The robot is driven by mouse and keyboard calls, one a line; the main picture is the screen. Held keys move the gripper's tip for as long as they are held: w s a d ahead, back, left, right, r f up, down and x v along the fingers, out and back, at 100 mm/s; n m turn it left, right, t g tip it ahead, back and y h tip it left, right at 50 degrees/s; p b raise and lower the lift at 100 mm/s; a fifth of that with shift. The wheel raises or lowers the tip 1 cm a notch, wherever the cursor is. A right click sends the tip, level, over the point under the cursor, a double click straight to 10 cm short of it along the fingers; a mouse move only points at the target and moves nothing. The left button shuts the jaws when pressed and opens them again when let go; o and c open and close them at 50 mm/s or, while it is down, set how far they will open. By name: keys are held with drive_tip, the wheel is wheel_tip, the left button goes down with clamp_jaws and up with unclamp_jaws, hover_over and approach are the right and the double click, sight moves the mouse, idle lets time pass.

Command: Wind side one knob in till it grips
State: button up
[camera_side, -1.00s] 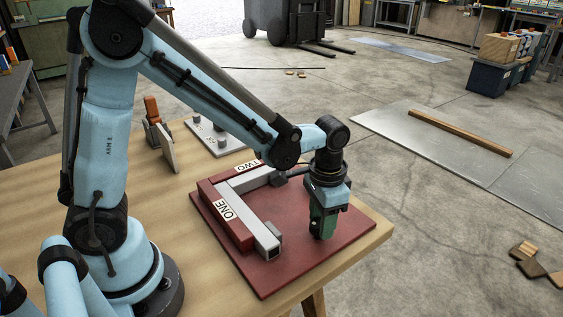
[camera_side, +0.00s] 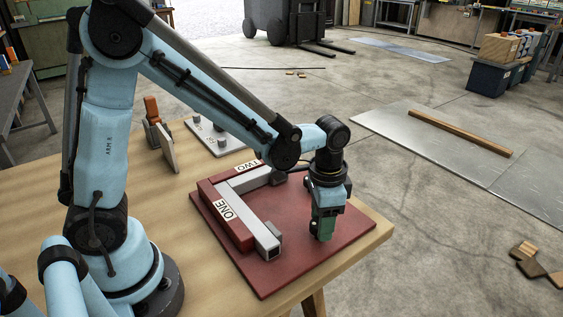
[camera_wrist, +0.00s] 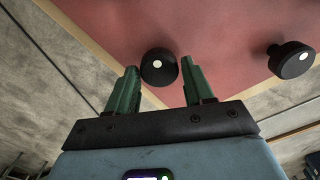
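A red board (camera_side: 290,274) lies on the wooden table and carries an L-shaped red fence marked ONE (camera_side: 226,208) and TWO, with pale grey bars along its inner sides. My gripper (camera_side: 325,238) points down over the right part of the board. In the wrist view my gripper (camera_wrist: 161,72) has its two green fingers apart. A black round knob (camera_wrist: 158,72) with a white dot shows between the fingertips, with small gaps to both fingers. A second black knob (camera_wrist: 290,62) shows to the right. The side view does not show the knob at my fingers clearly.
A grey plate (camera_side: 212,138) with pegs and an orange-and-black tool (camera_side: 155,118) stand at the back of the table. The table's right edge is close to the board. Bare table lies left of the board.

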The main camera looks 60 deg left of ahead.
drive_tip(key=shift+o, duration=1.3)
wheel_tip(320, 180, up, 12)
wheel_tip(320, 180, down, 12)
drive_tip(key=n, duration=0.8)
drive_tip(key=shift+s+a+n, duration=0.1)
drive_tip(key=shift+s+n, duration=0.05)
drive_tip(key=shift+n, duration=0.15)
